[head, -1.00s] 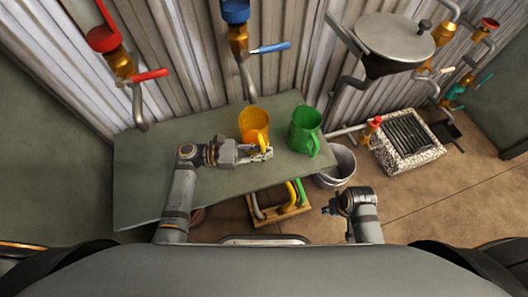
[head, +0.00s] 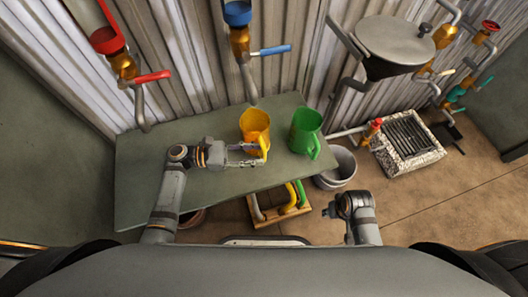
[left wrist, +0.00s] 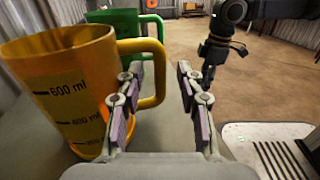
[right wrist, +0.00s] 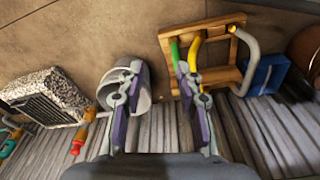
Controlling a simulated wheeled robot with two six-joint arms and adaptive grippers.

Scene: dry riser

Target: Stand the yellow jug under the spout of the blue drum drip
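The yellow jug (head: 255,122) stands upright on the grey-green table, its handle towards me. The blue drum drip (head: 237,12) is on the wall, with a blue lever. Its spout (head: 250,88) ends just above the jug's far rim in the picture; I cannot tell whether it is directly over the opening. My left gripper (head: 250,155) is at the jug's handle. In the left wrist view the jug (left wrist: 60,90) is close at left, and my open fingers (left wrist: 158,95) have the handle's outer part between them, not clamped. My right gripper (right wrist: 155,90) is open and empty.
A green jug (head: 305,130) stands right of the yellow one. A red drip (head: 108,42) hangs at left. A grey bucket (head: 338,165), a grated drain (head: 410,140) and a wooden rack (head: 275,213) are on the floor. The table's left part is clear.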

